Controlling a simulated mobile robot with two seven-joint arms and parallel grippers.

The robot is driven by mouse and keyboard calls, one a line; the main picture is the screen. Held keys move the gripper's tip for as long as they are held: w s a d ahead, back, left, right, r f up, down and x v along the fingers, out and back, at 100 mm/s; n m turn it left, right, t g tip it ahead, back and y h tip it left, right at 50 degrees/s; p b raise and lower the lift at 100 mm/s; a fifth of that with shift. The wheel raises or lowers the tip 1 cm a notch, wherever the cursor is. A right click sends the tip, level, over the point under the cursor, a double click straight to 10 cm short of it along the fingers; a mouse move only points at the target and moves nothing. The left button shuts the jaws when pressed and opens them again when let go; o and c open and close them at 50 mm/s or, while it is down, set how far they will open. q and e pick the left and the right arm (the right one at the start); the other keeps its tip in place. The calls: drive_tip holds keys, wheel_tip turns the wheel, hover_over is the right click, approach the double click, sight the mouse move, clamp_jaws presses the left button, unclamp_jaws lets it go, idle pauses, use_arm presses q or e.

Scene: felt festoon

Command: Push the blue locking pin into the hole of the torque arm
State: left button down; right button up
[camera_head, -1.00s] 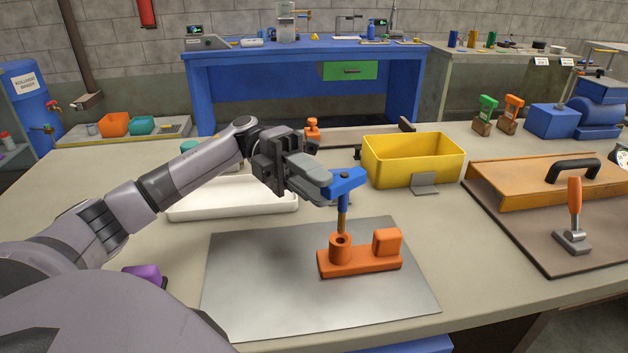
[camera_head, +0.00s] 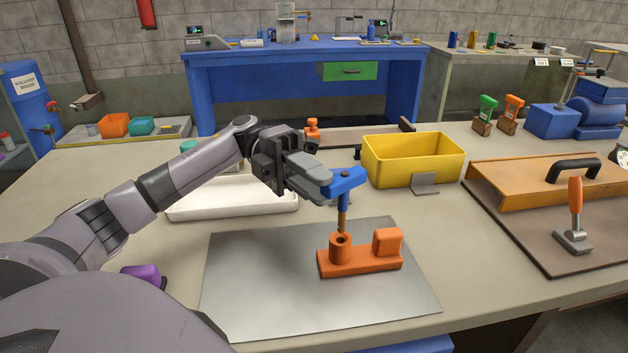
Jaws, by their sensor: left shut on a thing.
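The blue locking pin (camera_head: 345,183) has a blue head and a thin brown shank that points down. My left gripper (camera_head: 325,184) is shut on its blue head. The orange torque arm (camera_head: 362,260) lies on the grey metal sheet, with a round upright socket (camera_head: 340,249) at its left end and a block at its right end. The pin stands nearly upright above the socket, and the shank's lower tip is at the socket's hole. I cannot tell how far the tip is inside. My right gripper is not in view.
The metal sheet (camera_head: 255,280) covers the table's front middle. A yellow bin (camera_head: 413,170) stands behind the torque arm, a white tray (camera_head: 230,207) behind the sheet at left. A purple object (camera_head: 143,274) lies at left. An orange-handled tool (camera_head: 574,215) stands on a brown board at right.

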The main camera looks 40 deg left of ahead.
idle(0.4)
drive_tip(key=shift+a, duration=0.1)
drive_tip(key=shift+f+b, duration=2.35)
drive_tip(key=shift+b, duration=0.1)
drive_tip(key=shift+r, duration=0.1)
